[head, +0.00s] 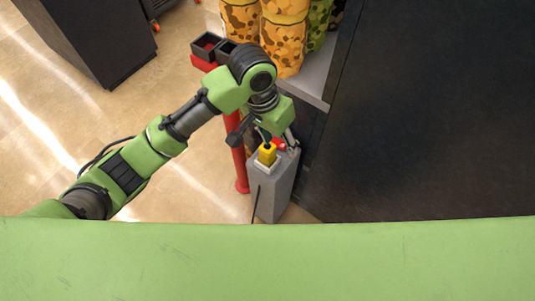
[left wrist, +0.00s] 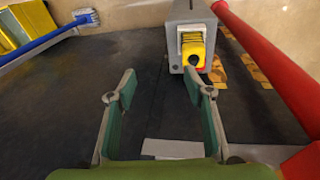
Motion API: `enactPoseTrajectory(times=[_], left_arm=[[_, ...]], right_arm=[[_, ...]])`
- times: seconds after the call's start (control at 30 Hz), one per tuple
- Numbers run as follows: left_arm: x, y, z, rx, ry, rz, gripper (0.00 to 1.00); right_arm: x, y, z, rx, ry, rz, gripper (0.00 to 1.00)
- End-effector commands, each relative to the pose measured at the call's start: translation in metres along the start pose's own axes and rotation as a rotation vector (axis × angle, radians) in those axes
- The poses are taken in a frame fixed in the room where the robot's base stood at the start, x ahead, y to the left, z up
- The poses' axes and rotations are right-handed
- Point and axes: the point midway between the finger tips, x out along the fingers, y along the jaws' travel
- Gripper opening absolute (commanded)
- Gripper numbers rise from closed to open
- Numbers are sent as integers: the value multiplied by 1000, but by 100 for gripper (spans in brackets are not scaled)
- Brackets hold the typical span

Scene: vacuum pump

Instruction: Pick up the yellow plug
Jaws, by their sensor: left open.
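The yellow plug (head: 267,154) sits at the top of a grey post (head: 272,195), with a white surround and a small red part beside it. In the left wrist view the plug (left wrist: 193,48) shows just beyond the right-hand fingertip, on the end of the grey post (left wrist: 190,12). My left gripper (head: 264,138) is at the top of the post, close to the plug. Its fingers (left wrist: 160,80) are spread and empty, and the plug is not between them. I cannot tell whether a finger touches it. My right gripper is not in view.
A red post (head: 239,165) stands just left of the grey post, and shows at the right in the left wrist view (left wrist: 268,60). Dark panelling (head: 420,110) lies to the right. Patterned yellow containers (head: 284,35) stand behind on a shelf. Open floor (head: 60,120) lies left.

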Motion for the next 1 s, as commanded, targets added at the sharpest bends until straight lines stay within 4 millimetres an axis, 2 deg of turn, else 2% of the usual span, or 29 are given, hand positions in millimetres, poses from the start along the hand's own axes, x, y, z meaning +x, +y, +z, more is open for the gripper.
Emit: enactPoseTrajectory(times=[0.03,0.2,0.4,0.53,0.8,1.0], left_arm=[[-9,-11,-7,0,-25,-38,47],[-30,-34,-15,-24,-102,-117,47],[-40,-47,-17,-49,-139,-158,47],[-25,-51,-14,-52,-144,-160,47],[26,-58,-7,-51,-142,-159,47],[42,-60,-6,-50,-138,-160,47]], right_arm=[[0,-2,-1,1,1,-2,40],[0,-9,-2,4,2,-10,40],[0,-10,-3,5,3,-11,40],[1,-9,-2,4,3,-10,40],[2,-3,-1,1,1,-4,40],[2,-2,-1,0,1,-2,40]])
